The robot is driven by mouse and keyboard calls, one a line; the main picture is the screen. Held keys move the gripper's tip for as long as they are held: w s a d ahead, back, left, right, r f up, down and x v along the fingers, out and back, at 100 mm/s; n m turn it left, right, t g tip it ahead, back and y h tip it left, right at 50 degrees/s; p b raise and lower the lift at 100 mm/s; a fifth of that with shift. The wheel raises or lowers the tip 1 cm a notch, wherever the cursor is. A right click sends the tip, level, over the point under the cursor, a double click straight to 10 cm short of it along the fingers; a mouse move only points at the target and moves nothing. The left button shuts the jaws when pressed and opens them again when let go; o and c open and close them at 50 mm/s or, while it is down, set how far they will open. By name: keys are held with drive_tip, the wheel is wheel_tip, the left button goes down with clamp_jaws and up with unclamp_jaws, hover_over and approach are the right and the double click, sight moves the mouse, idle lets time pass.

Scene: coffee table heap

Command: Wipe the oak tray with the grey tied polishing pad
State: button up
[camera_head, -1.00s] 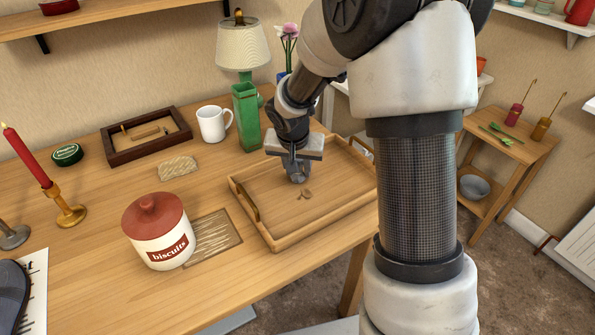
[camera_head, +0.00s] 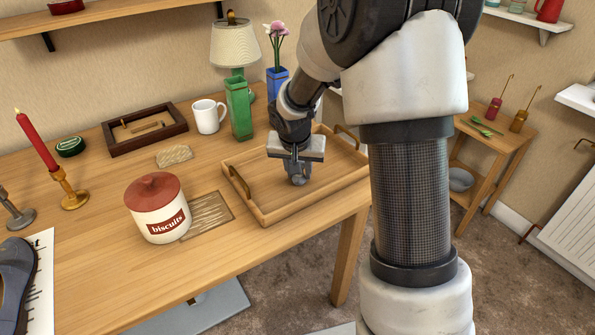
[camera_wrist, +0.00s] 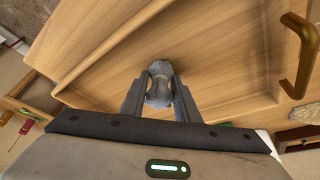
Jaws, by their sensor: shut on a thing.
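The oak tray (camera_head: 263,222) lies on the table with brass handles at its two ends. My gripper (camera_head: 298,172) is over the middle of the tray, pointing down. It is shut on the grey tied polishing pad (camera_head: 299,180), which shows between the fingers (camera_wrist: 160,106) in the wrist view as a bunched grey cloth (camera_wrist: 160,80). The pad is at or just above the tray floor; I cannot tell whether it touches. The tray floor (camera_wrist: 215,50) I can see looks bare; the part under the pad is hidden.
A green vase (camera_head: 239,108), a white mug (camera_head: 208,116) and a blue vase (camera_head: 276,84) stand behind.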

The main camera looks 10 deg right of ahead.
drive_tip(key=shift+w+r+p, duration=0.1)
drive_tip(key=shift+r+p, duration=2.35)
drive_tip(key=shift+r, duration=1.55)
drive_tip(key=shift+a, duration=0.2)
